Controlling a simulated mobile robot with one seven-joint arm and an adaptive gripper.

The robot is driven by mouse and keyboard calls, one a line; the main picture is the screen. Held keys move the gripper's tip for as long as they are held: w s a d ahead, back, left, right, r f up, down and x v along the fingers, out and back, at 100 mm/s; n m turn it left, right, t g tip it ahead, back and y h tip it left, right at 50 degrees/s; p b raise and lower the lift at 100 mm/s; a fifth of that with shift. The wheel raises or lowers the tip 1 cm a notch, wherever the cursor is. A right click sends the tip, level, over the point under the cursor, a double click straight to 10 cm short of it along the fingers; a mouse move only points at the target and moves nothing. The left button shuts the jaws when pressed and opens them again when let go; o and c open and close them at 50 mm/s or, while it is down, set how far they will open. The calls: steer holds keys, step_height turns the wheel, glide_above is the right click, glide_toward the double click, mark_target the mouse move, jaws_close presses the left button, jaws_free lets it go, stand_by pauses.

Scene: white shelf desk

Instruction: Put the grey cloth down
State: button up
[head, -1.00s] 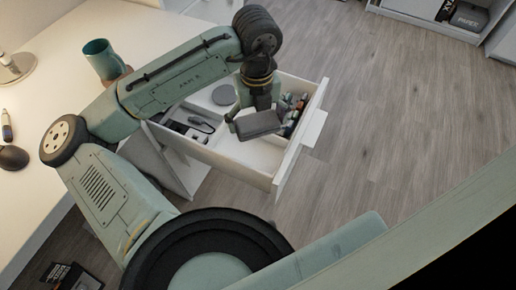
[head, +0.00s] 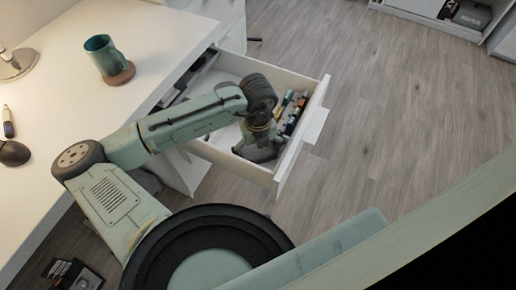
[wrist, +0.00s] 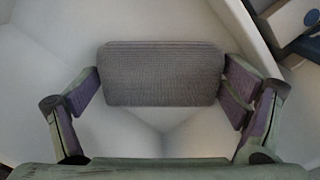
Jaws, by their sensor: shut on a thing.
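The grey cloth (head: 259,154) is a folded, ribbed block inside the open white drawer (head: 232,171), close to its near side wall. It also shows in the wrist view (wrist: 163,73), lying across between my two fingers over the pale drawer floor. My gripper (wrist: 163,88) is shut on the cloth, one finger at each short end. In the head view my gripper (head: 260,146) points down into the drawer and partly hides the cloth. I cannot tell whether the cloth touches the drawer floor.
Several pens and small items (head: 292,112) lie in the drawer along its front panel (head: 303,133). The wooden floor to the right is clear.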

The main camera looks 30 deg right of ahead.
steer(key=shift+f, duration=0.15)
steer(key=o, duration=0.8)
steer(key=shift+o, duration=0.2)
step_height(320, 180, up, 12)
steer(key=shift+r, duration=0.2)
